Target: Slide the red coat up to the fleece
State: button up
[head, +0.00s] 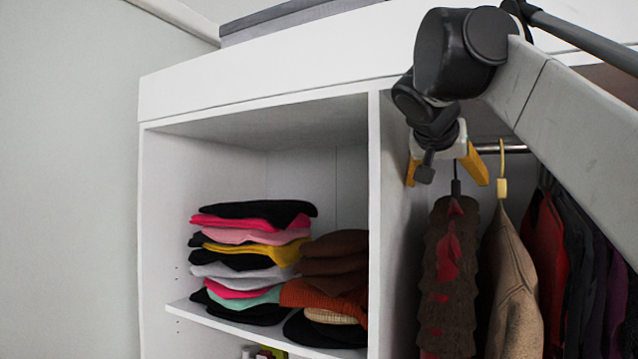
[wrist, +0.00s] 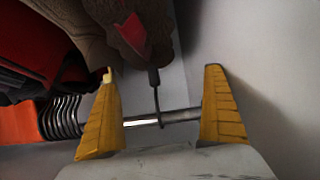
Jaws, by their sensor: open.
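My gripper (head: 445,170) is open at the hanging rail, its yellow fingers apart. In the wrist view, the dark hanger hook (wrist: 155,95) of a shaggy dark brown garment with red patches stands between the fingers, touching neither as far as I can tell. That garment (head: 447,285) hangs leftmost. A tan fleece-like garment (head: 513,285) hangs just right of it, on a yellow-topped hanger. A plain red garment (head: 545,245) hangs behind and right of the tan one, partly hidden. I cannot tell for sure which of the two reddish garments is the red coat.
The metal rail (wrist: 180,116) runs across behind my fingers. Several dark garments (head: 590,275) crowd the right side, with hooks (wrist: 62,118) bunched together. A white partition (head: 378,230) stands close left of my gripper. Folded clothes (head: 250,250) lie on a shelf beyond it.

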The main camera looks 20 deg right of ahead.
aim_at(456, 196)
jog(key=shift+s+d+f, duration=0.15)
jog(key=shift+s+d, duration=0.8)
jog(key=shift+s, duration=0.1)
jog(key=x, duration=0.2)
jog(key=w+p+x, duration=0.1)
jog(key=x, duration=0.2)
jog(key=a+x, duration=0.1)
jog(key=x, duration=0.1)
jog(key=shift+w+d+f+p, duration=0.1)
jog(key=shift+w+d+p, duration=0.15)
jog(key=shift+w, duration=0.2)
jog(key=shift+s+d+f, duration=0.1)
jog(key=shift+s+d, duration=0.15)
jog(key=shift+s, duration=0.1)
jog(key=shift+w+d+f, duration=0.15)
jog(key=shift+w+f, duration=0.15)
jog(key=shift+w, duration=0.35)
jog(key=shift+s+r, duration=0.1)
jog(key=shift+s, duration=0.2)
jog(key=c, duration=0.8)
jog(key=shift+s, duration=0.1)
jog(key=c, duration=1.2)
jog(key=shift+o, duration=0.2)
jog(key=shift+w+a+p, duration=0.4)
jog(key=shift+w+a, duration=0.05)
jog(key=shift+a, duration=0.3)
jog(key=shift+c, duration=0.7)
